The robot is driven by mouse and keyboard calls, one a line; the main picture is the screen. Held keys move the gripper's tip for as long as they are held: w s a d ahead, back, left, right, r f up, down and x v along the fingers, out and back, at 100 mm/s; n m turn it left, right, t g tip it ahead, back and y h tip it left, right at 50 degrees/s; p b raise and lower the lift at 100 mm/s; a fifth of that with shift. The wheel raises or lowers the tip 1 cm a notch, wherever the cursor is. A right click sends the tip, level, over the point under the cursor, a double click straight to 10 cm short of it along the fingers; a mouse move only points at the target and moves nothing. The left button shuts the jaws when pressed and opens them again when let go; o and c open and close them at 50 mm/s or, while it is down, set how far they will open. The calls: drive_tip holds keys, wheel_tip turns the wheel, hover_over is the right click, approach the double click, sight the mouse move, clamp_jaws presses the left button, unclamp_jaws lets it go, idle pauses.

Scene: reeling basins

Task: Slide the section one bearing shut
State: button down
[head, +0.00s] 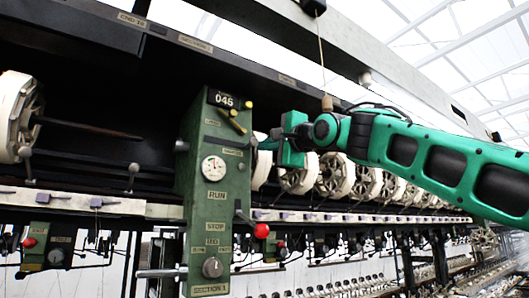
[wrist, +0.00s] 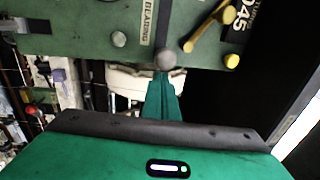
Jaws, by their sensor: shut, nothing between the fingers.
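The green section one panel (head: 214,185) carries a gauge, a RUN label and a SECTION 1 label. In the wrist view a grey ball knob (wrist: 165,61) sits at the panel's edge, beside a BEARING label (wrist: 149,22). My gripper (wrist: 163,82) is shut, with nothing between its green fingers. Its tips are just below the knob in that view; I cannot tell whether they touch it. In the head view my gripper (head: 266,143) is at the panel's right edge, and how far the bearing has slid cannot be read.
Yellow-ended levers (head: 232,120) stick out of the panel near the number plate. A red knob (head: 262,230) and a long metal handle (head: 158,272) project lower down. White reels (head: 336,176) line the dark frame to the right, close behind my arm.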

sight(251, 141)
drive_tip(key=shift+s+a, duration=0.15)
drive_tip(key=shift+s+a, duration=0.15)
drive_tip(key=shift+a, duration=0.1)
drive_tip(key=shift+s+a, duration=0.6)
drive_tip(key=shift+a, duration=0.25)
drive_tip(key=shift+s+a, duration=0.55)
drive_tip(key=shift+a, duration=0.25)
drive_tip(key=shift+s+a, duration=0.55)
drive_tip(key=shift+a, duration=0.25)
drive_tip(key=shift+s+a, duration=0.5)
drive_tip(key=shift+a, duration=0.25)
